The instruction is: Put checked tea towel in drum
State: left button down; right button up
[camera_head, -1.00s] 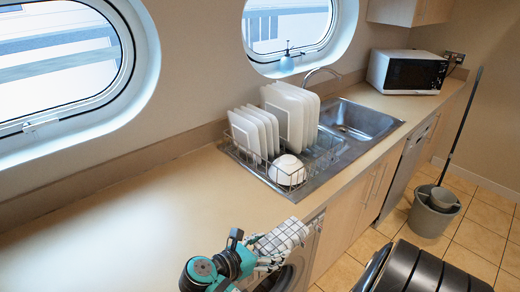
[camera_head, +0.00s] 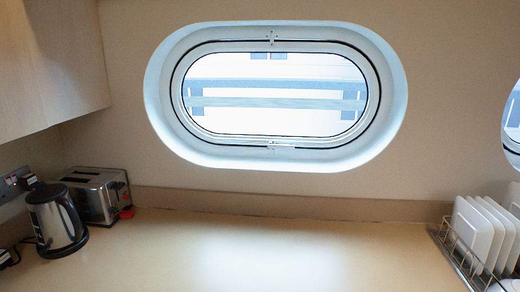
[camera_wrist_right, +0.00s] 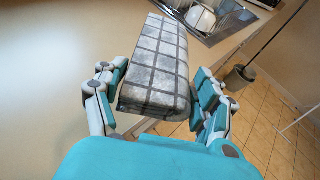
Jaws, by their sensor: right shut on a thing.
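The checked tea towel (camera_wrist_right: 157,70), white-grey with dark grid lines and folded into a block, is in the right wrist view. My right gripper (camera_wrist_right: 160,85) has its fingers on both sides of the towel and is shut on it. The towel is held out near the edge of the counter, with floor tiles below at the right. The washing machine's drum is not visible in either current view. My left gripper is not in view.
The counter (camera_head: 250,255) is clear in the middle. A kettle (camera_head: 57,218) and toaster (camera_head: 97,195) stand at the left. A dish rack (camera_head: 462,255) with white plates is at the right. A grey bucket (camera_wrist_right: 238,78) stands on the tiled floor (camera_wrist_right: 265,125).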

jog(key=shift+w+a+r+n+t+y, duration=0.1)
jog(key=shift+a+r+n+t+y, duration=0.45)
jog(key=shift+a, duration=0.25)
jog(key=shift+w+n+t+y, duration=0.1)
jog(key=shift+n+t+y, duration=0.65)
jog(key=shift+n, duration=0.4)
jog(key=shift+r+n+t+y, duration=0.25)
jog(key=shift+n+t+y, duration=0.55)
jog(key=shift+n+y, duration=0.2)
jog(key=shift+a, duration=0.15)
jog(key=shift+f, duration=0.1)
